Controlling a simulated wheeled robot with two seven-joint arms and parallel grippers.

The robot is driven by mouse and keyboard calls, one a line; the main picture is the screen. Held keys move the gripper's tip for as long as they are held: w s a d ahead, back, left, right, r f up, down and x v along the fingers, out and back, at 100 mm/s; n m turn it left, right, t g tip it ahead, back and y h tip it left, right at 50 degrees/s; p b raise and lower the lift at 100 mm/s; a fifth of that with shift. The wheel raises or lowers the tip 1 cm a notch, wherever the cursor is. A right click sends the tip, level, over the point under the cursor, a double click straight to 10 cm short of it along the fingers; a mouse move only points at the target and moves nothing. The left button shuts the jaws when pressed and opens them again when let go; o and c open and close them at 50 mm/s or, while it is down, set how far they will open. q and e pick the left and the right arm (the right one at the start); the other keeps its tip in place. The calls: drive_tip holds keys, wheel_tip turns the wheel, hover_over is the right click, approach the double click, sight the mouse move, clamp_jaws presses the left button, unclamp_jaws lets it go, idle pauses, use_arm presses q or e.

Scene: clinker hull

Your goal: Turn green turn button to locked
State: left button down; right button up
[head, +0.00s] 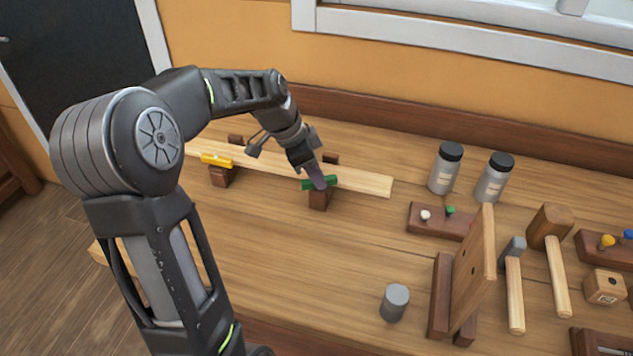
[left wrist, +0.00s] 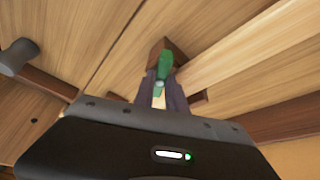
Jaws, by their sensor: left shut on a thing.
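The green turn button (head: 331,181) sits on top of a brown wooden block (head: 318,201) at the near edge of a long pale plank. In the head view it lies roughly along the plank, partly hidden by my left gripper (head: 318,180). My left gripper reaches down from above and is shut on the green turn button. In the left wrist view the green button (left wrist: 165,65) shows between the fingers (left wrist: 160,88), over its block. My right gripper is not in view.
A yellow turn button (head: 216,160) sits on another block to the left. The bench front is clear.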

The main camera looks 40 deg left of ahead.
use_arm(q)
drive_tip(key=n+y+b, duration=0.1)
drive_tip(key=n, duration=0.1)
drive_tip(key=shift+d+f+n+t, duration=0.1)
drive_tip(key=shift+n+t, duration=0.2)
drive_tip(key=shift+n, duration=0.1)
drive_tip(key=n+y+b, duration=0.1)
drive_tip(key=n, duration=0.3)
drive_tip(key=shift+d+n+y, duration=0.1)
drive_tip(key=shift+n+y, duration=0.2)
drive_tip(key=shift+y, duration=0.1)
drive_tip(key=shift+d+n+y+b, duration=0.1)
drive_tip(key=shift+n+y+b, duration=0.45)
drive_tip(key=shift+n, duration=0.6)
drive_tip(key=shift+n+y+b, duration=0.35)
drive_tip(key=shift+n+b, duration=0.3)
drive_tip(key=shift+n, duration=0.5)
drive_tip(key=c, duration=1.4)
unclamp_jaws()
drive_tip(key=shift+o, duration=0.2)
drive_tip(key=v, duration=0.8)
